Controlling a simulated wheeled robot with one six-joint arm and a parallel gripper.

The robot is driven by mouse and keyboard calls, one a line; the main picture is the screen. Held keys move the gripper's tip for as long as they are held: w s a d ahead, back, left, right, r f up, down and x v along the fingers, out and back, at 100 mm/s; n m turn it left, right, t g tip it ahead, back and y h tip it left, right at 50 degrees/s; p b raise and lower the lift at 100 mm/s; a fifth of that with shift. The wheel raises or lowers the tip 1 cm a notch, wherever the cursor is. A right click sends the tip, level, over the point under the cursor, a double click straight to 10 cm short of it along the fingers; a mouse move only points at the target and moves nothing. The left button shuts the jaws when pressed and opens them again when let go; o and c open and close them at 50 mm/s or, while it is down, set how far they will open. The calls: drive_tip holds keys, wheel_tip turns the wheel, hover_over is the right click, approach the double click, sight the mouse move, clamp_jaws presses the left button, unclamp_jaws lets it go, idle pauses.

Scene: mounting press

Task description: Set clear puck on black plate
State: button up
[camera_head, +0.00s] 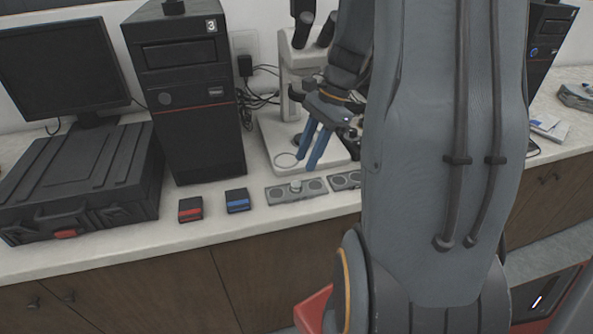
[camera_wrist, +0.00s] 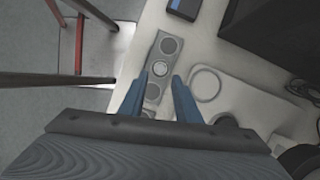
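A small pale puck (camera_head: 295,186) stands on the middle circle of a grey three-circle holder (camera_head: 276,195) near the counter's front edge. In the wrist view the puck (camera_wrist: 159,69) lies between my fingertips in the picture, with the holder (camera_wrist: 170,36) under it. My gripper (camera_head: 307,163) has two blue fingers, spread apart and empty. It hangs above the counter, just behind and above the puck in the head view. In the wrist view my gripper (camera_wrist: 160,77) points down at the holder. I cannot make out a black plate for certain.
A white microscope-like stand (camera_head: 268,128) with a ring on its base is behind my gripper. A second grey holder (camera_head: 343,182) is partly hidden by my arm. Red (camera_head: 190,208) and blue (camera_head: 237,201) boxes, a computer tower (camera_head: 190,90) and a black case (camera_head: 80,180) are left.

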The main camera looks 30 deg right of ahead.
drive_tip(key=s+a+n+h, duration=0.2)
drive_tip(key=s+a+n, duration=0.1)
drive_tip(key=a+n, duration=0.5)
drive_tip(key=s+a+n+h, duration=0.2)
drive_tip(key=s+a+n, duration=0.2)
drive_tip(key=a+n, duration=0.4)
drive_tip(key=n, duration=0.2)
drive_tip(key=shift+s+a+n+t, duration=0.2)
drive_tip(key=shift+n+t, duration=0.1)
drive_tip(key=shift+o, duration=0.3)
drive_tip(key=shift+f, duration=0.1)
